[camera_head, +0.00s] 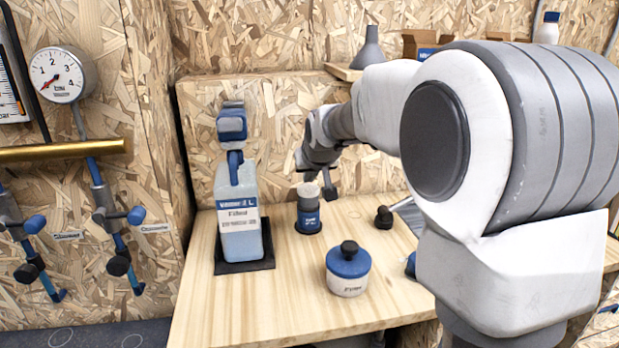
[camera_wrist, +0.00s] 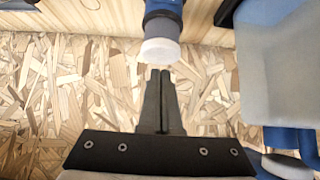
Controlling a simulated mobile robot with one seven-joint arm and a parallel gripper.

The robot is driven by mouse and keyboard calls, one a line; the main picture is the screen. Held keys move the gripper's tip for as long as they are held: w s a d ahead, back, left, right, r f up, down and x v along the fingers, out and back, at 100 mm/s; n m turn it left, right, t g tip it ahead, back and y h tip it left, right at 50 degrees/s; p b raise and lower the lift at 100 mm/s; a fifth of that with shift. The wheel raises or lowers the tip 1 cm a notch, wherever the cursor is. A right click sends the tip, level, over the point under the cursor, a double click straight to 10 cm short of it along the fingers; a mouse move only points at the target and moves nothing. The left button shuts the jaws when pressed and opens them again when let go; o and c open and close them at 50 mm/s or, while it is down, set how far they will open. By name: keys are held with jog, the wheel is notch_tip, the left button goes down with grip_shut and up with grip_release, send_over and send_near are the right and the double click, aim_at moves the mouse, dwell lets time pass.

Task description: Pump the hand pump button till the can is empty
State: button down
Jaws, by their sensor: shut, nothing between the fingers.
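A pale, translucent can (camera_head: 239,195) with a blue pump-like head (camera_head: 232,122) stands on a dark square base at the left of the bench. Its pale blue side also shows in the wrist view (camera_wrist: 285,65). To its right stands a small blue cylinder (camera_head: 308,216) with a whitish round top (camera_head: 308,190), which shows just beyond my fingertips in the wrist view (camera_wrist: 160,51). I cannot tell which of the two carries the pump button. My gripper (camera_head: 330,193) is shut and empty, pointing down beside the whitish top; the wrist view shows its fingers together (camera_wrist: 160,73).
A white jar with a blue lid (camera_head: 348,269) stands at the front of the wooden bench (camera_head: 215,310). A small black knob (camera_head: 384,217) is behind it. A dial gauge (camera_head: 63,74) and brass pipe (camera_head: 60,151) are at left. My arm covers the right side.

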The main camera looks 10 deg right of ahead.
aim_at(310, 193)
jog(key=shift+f, duration=0.15)
jog(key=shift+f+b, duration=1.9)
jog(key=shift+f, duration=0.35)
jog(key=shift+r+p, duration=1.7)
jog(key=shift+r, duration=0.6)
notch_tip(310, 193, up, 6)
jog(key=p, duration=0.4)
